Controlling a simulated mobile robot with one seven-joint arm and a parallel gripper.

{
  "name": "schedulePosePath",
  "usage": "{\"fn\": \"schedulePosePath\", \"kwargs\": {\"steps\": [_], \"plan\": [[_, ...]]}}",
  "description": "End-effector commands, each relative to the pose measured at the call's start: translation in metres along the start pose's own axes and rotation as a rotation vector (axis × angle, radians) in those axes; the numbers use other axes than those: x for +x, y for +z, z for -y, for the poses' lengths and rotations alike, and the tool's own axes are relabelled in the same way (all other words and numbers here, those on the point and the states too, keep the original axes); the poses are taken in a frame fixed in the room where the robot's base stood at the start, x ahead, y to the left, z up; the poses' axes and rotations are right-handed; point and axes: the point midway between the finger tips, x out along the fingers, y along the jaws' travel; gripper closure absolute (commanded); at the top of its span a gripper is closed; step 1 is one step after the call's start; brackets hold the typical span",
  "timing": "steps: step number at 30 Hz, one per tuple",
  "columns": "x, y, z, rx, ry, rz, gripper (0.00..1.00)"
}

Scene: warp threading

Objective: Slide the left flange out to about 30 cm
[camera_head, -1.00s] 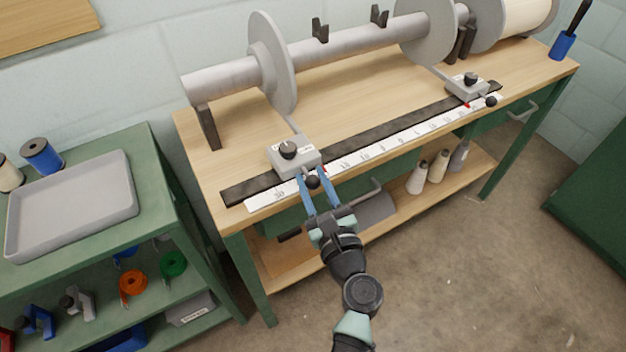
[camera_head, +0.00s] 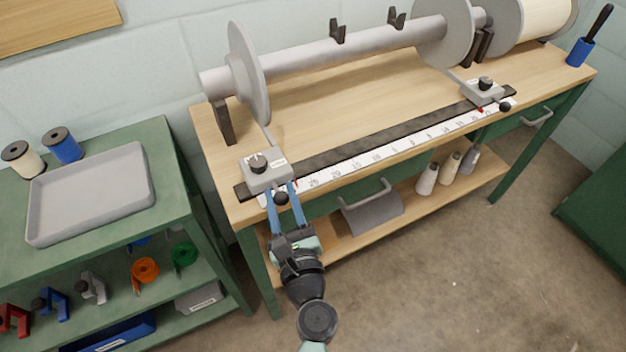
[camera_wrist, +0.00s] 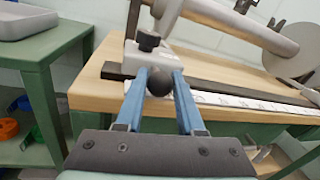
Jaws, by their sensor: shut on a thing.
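The left flange (camera_head: 249,75) is a grey disc around the horizontal grey beam tube (camera_head: 350,50) in the head view, near the tube's left end. A thin arm joins it to a grey carriage (camera_head: 266,176) with a black knob, sitting on the dark rail (camera_head: 385,137) near its left end. My gripper (camera_head: 281,192) is shut on the carriage's black ball handle (camera_wrist: 160,82), with a blue finger on each side of it. The white scale (camera_head: 390,149) runs along the bench front; the carriage's pointer is near its left end, past the 25 mark, and the exact reading is unclear.
The right flange (camera_head: 443,32) and its carriage (camera_head: 482,91) stand at the right part of the rail. A green shelf unit with a grey tray (camera_head: 92,196) stands left of the workbench. Little rail shows left of the left carriage.

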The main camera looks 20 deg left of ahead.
Motion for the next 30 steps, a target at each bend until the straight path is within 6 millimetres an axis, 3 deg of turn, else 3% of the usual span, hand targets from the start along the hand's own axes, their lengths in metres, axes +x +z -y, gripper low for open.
{"fn": "schedulePosePath", "kwargs": {"steps": [4,14,15,18,19,30], "plan": [[-0.0038,0.0026,-0.0139,0.001,-0.009,-0.001,1.00],[-0.0038,0.0034,-0.0147,0.000,-0.013,0.000,1.00],[-0.0038,0.0034,-0.0146,0.000,-0.013,-0.001,0.56],[-0.0038,0.0035,-0.0146,0.000,-0.012,0.000,0.38],[-0.0038,0.0036,-0.0147,0.000,-0.012,0.000,0.34],[-0.0077,0.0036,-0.0148,-0.001,-0.012,0.000,0.34]]}}
